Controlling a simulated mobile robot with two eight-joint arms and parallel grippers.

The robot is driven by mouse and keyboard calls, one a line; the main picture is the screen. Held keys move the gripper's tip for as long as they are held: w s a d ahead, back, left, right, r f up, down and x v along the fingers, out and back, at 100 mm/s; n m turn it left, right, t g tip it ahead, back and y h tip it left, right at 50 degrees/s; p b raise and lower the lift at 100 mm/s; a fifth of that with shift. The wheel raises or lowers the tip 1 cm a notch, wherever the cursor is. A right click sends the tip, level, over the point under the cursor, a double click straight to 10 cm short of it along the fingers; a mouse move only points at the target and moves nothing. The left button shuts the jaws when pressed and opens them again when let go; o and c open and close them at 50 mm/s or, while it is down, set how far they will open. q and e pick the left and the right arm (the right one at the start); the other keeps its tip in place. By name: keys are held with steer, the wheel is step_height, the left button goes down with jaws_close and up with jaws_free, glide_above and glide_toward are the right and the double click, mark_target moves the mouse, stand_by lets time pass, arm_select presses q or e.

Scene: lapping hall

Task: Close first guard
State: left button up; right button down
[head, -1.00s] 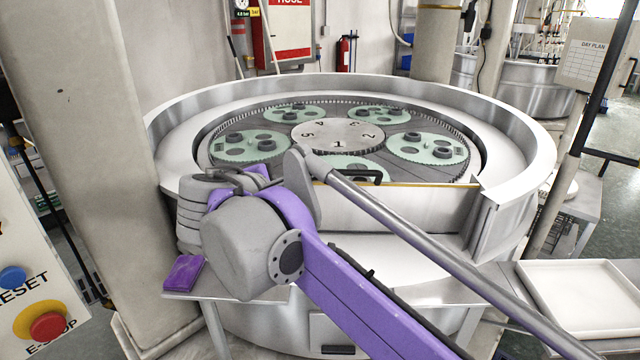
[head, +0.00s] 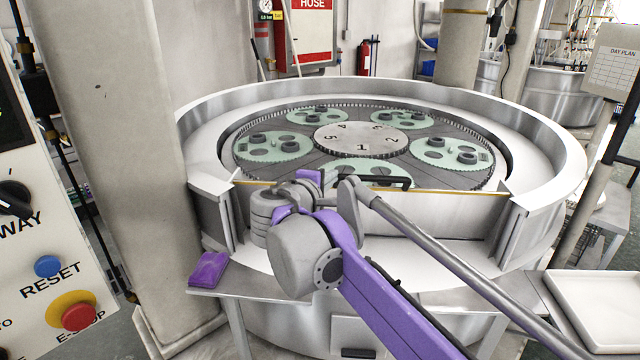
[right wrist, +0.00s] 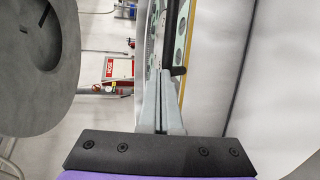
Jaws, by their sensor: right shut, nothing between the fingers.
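The guard (head: 450,212) is a pale panel with a yellow top edge, upright between two posts at the front of the round lapping machine. Its black bar handle (head: 395,183) sits at the top edge, partly behind my right arm. In the right wrist view the handle (right wrist: 178,71) shows as a short black stub by the yellow edge. My right gripper (head: 322,181) is at the guard's top edge, just left of the handle. In the right wrist view its grey fingers (right wrist: 162,88) are shut and empty, with tips close beside the handle; contact is unclear. My left gripper is out of view.
Inside the rim (head: 560,165), green carriers surround a numbered centre plate (head: 362,140). A purple block (head: 208,268) lies on the front-left ledge. A column (head: 140,150) and control panel (head: 50,240) stand at left. A white tray (head: 600,305) is at right.

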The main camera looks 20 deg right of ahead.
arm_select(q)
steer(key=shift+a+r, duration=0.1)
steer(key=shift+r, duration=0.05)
arm_select(e)
steer(key=shift+x, duration=1.1)
steer(key=shift+w+d, duration=0.15)
steer(key=shift+d, duration=0.05)
steer(key=shift+w+d+r+p, duration=0.3)
steer(key=shift+w+r+p, duration=0.15)
steer(key=shift+p, duration=0.2)
steer(key=shift+w+d+r+p, duration=0.25)
steer(key=shift+w+r+p, duration=0.15)
steer(key=shift+w+p, duration=0.2)
steer(key=shift+w+d+f, duration=0.1)
steer(key=shift+w, duration=0.25)
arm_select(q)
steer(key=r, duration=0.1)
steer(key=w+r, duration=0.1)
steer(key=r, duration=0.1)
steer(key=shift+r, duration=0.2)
arm_select(e)
steer(key=shift+s+f, duration=0.15)
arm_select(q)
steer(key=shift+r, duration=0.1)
